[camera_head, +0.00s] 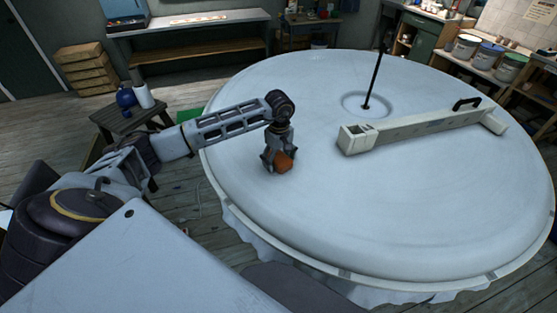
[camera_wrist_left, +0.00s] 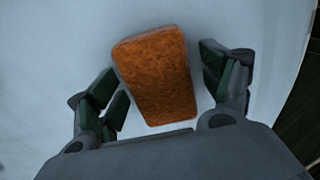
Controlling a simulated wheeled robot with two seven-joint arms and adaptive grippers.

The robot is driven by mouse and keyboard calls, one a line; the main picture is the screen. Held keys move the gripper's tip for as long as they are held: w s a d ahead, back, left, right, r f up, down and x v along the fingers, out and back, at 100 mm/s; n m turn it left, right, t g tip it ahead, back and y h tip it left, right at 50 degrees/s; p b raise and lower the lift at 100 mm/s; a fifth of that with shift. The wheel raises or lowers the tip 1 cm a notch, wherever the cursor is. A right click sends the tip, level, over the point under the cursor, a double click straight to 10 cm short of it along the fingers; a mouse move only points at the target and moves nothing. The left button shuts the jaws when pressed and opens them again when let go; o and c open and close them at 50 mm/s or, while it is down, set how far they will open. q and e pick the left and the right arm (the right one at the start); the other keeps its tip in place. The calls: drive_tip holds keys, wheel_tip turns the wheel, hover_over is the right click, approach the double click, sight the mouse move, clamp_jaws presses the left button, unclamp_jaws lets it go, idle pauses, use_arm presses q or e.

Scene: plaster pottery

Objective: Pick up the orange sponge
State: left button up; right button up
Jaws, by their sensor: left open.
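The orange sponge (camera_head: 285,161) lies on the large round white plaster surface (camera_head: 310,220), near its left edge. My left gripper (camera_head: 277,162) points down right at the sponge and partly hides it in the head view. In the left wrist view the sponge (camera_wrist_left: 158,75) lies between the two fingers of the left gripper (camera_wrist_left: 163,88). The fingers are open, one on each side. The left finger is close to the sponge's edge, and a small gap shows on the right. My right gripper is not in view.
A long pale beam (camera_head: 425,130) with a black handle lies across the plaster surface on the right. A thin black rod (camera_head: 375,78) stands upright at the centre. A small dark stool (camera_head: 125,122) with a blue jug stands on the left. The front of the surface is clear.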

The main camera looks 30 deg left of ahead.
sight(279, 157)
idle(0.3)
use_arm(q)
drive_tip(key=c, duration=0.9)
drive_tip(key=shift+c, duration=0.2)
drive_tip(key=shift+r, duration=0.15)
drive_tip(key=shift+r+b, duration=0.85)
drive_tip(key=shift+r, duration=4.05)
drive_tip(key=shift+o, duration=1.2)
drive_tip(key=c, duration=0.3)
